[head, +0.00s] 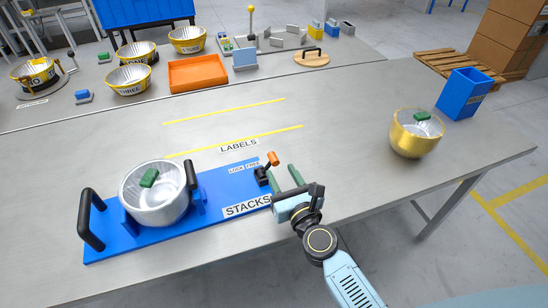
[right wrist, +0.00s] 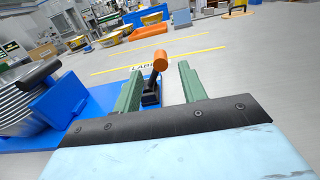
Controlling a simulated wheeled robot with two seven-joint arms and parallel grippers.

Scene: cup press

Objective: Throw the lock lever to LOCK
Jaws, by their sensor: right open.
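The lock lever has a black stalk and base (head: 262,178) and an orange knob (head: 272,158). It stands at the right end of the blue STACKS plate (head: 110,245). It leans right, toward the FREE side of the LOCK/FREE label (head: 244,167). My right gripper (head: 281,175) is open, its green fingers close beside the lever. In the right wrist view the orange knob (right wrist: 160,60) shows between the two fingers, with a gap on each side; contact is not visible. My left gripper is not in view.
A silver bowl (head: 155,205) with a green block sits on the plate between black handles (head: 91,220). A gold bowl (head: 415,140) with a green block and a blue bin (head: 465,93) stand at right. The table right of the gripper is clear.

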